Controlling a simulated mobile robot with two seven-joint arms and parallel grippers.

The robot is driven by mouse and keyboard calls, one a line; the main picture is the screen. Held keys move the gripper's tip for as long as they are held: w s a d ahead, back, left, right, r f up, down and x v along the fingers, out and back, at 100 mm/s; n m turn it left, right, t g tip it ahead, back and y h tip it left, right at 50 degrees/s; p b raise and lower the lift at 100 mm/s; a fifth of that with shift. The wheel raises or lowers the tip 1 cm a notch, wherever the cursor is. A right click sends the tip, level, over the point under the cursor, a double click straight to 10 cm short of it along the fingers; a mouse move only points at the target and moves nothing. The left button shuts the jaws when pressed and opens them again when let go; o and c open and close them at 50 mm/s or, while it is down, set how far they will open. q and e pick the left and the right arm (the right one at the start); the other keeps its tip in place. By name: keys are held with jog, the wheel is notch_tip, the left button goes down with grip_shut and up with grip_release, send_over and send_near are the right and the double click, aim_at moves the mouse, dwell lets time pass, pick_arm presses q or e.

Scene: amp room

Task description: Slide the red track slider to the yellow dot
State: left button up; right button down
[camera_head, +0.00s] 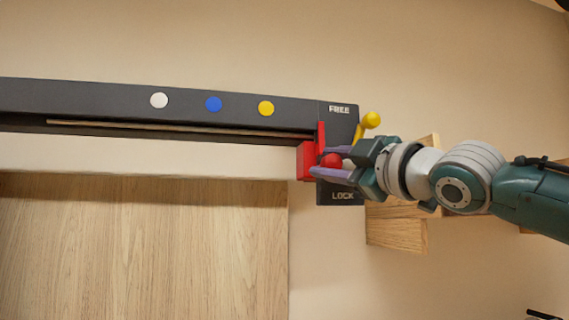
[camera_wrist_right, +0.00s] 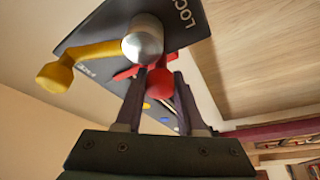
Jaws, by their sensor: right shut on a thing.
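The red track slider (camera_head: 306,161) sits at the right end of the dark rail (camera_head: 60,97), beside the FREE/LOCK plate (camera_head: 341,195). My right gripper (camera_head: 320,161) is shut on its round red knob (camera_wrist_right: 161,80), which shows between the fingers in the right wrist view. The yellow dot (camera_head: 265,108) is on the rail's face, up and left of the slider. The yellow lever (camera_head: 371,120) at the plate points up, near the FREE label. My left gripper is not in view.
A blue dot (camera_head: 213,104) and a white dot (camera_head: 159,100) lie farther left on the rail. The slot (camera_head: 180,128) left of the slider looks clear. A wooden panel (camera_head: 140,250) hangs below, and a wooden wall piece (camera_head: 396,233) is behind my right wrist.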

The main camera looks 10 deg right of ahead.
dwell(0.4)
jog(key=shift+a+f, duration=0.1)
jog(key=shift+a, duration=0.25)
jog(key=a+b, duration=0.3)
jog(key=a, duration=0.6)
jog(key=shift+s+a, duration=0.15)
jog(key=c, duration=0.5)
grip_release()
